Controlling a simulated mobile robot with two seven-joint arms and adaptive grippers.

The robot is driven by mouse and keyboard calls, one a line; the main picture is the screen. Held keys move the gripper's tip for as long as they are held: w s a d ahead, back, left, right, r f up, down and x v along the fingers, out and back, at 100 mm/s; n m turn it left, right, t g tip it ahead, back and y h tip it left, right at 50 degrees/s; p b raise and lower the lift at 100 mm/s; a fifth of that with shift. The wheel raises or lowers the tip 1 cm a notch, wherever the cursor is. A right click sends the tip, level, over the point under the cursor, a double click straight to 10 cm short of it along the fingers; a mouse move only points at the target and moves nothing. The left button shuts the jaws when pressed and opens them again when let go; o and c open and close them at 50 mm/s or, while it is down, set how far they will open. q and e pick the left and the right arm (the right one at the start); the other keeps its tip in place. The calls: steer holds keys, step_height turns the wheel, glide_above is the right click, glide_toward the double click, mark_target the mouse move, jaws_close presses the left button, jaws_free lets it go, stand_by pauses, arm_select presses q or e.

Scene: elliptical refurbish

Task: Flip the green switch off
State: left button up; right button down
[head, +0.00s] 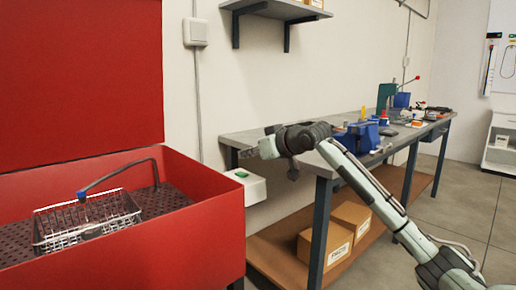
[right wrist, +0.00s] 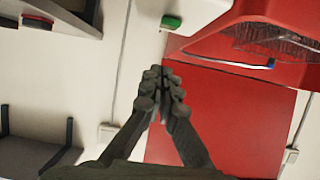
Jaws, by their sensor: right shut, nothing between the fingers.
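The green switch (head: 241,174) sits on top of a white box (head: 254,188) fixed to the wall, between the red washer and the workbench. It also shows in the right wrist view as a green rocker (right wrist: 171,22) near the top edge. Whether it is on or off is too small to tell. My right gripper (head: 264,149) is shut and empty, a little above and to the right of the switch in the head view. In the right wrist view its closed fingertips (right wrist: 166,72) are apart from the switch. My left gripper is not in view.
A red parts washer (head: 215,238) with its lid up stands at the left, holding a wire basket (head: 88,222). The workbench (head: 240,138) at the right carries a blue vise and tools. Cardboard boxes (head: 352,216) sit on its lower shelf. A wall shelf (head: 275,9) hangs above.

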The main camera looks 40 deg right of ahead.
mark_target(249, 180)
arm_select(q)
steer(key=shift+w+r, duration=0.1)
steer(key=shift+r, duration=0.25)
arm_select(e)
steer(key=shift+s+f, duration=0.15)
steer(key=shift+f, duration=0.9)
steer(key=shift+s+f, duration=0.15)
steer(key=shift+f, duration=0.85)
arm_select(q)
steer(key=shift+b, duration=0.3)
arm_select(e)
steer(key=shift+f, duration=0.2)
steer(key=shift+s+f+t+b, duration=0.15)
steer(key=shift+f+t+b, duration=0.4)
steer(key=shift+b, duration=0.7)
steer(key=shift+r, duration=0.3)
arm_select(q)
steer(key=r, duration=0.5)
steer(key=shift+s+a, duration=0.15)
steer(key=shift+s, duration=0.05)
arm_select(e)
steer(key=v, duration=1.2)
